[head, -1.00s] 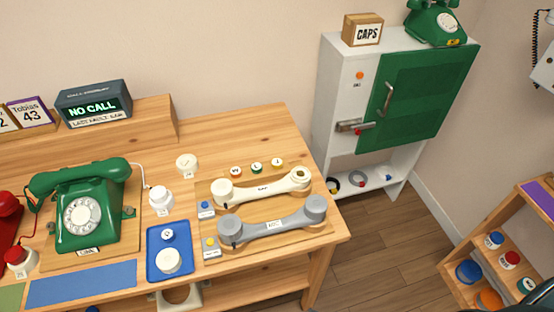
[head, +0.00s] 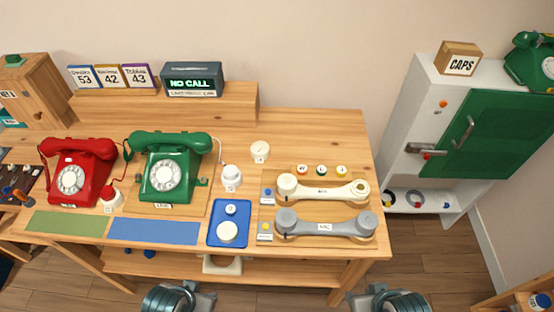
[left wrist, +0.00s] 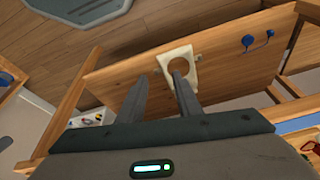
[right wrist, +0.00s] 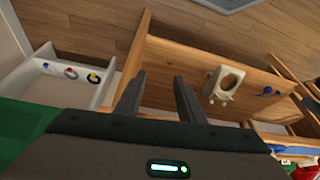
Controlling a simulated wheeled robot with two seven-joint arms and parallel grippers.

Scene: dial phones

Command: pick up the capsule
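No part is plainly labelled as the capsule. Two white round pieces lie on the blue tray (head: 213,238): a small knob-like piece (head: 231,209) at the back and a larger round piece (head: 227,232) in front. A cream handset (head: 322,190) and a grey handset (head: 325,225) lie on a wooden board to the right of the tray. My left gripper (left wrist: 160,79) is open and empty, in front of and below the table's front edge. My right gripper (right wrist: 159,77) is also open and empty, further right. In the head view, only the arm ends show at the bottom edge.
A green phone (head: 168,168) and a red phone (head: 76,172) stand left of the tray. White round pieces (head: 260,150) (head: 231,176) stand behind it. A white cabinet with a green door (head: 500,130) stands right. The table's back right is clear.

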